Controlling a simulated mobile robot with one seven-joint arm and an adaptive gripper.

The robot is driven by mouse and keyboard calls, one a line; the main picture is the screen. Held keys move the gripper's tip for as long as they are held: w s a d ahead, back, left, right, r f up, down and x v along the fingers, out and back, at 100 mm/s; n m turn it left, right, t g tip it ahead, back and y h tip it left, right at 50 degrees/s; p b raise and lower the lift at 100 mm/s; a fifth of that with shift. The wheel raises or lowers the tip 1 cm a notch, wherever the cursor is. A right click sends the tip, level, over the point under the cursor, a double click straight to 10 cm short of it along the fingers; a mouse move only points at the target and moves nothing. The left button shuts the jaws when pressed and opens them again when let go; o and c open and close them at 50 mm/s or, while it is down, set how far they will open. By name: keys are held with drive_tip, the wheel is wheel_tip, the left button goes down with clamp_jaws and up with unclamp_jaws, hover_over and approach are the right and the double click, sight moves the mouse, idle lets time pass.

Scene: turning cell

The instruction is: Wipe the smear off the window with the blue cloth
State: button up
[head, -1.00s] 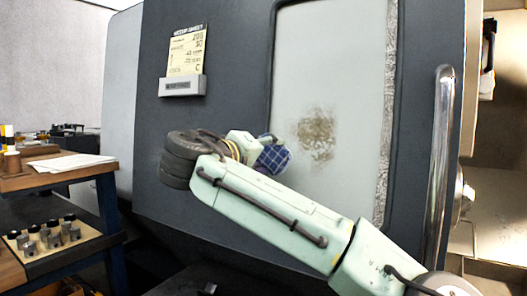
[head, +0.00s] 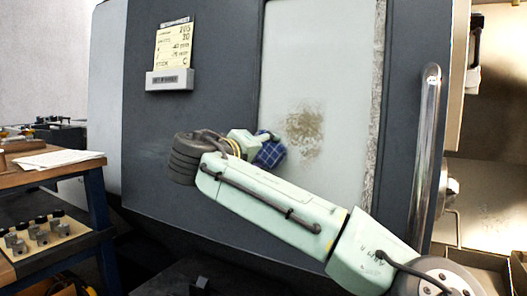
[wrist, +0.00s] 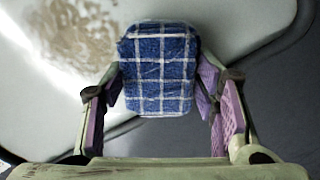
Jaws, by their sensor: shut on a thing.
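The blue cloth (head: 270,150) is a padded blue pad with a white check. My gripper (wrist: 160,90) is shut on it, with purple finger pads on both sides of the cloth in the wrist view. The window (head: 330,50) is a pale pane in the dark machine door. The brown speckled smear (head: 302,134) is on the window, just right of the cloth in the head view. In the wrist view the smear (wrist: 75,30) lies at the upper left, beyond the cloth. I cannot tell whether the cloth touches the glass. My gripper's fingers are mostly hidden in the head view.
A vertical door handle (head: 424,150) stands right of the window. A setup sheet in a holder (head: 170,80) is on the door at left. A bench (head: 60,180) with papers and a tray of metal parts (head: 45,248) stands at far left.

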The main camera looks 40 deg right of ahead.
drive_tip(key=shift+x, duration=0.95)
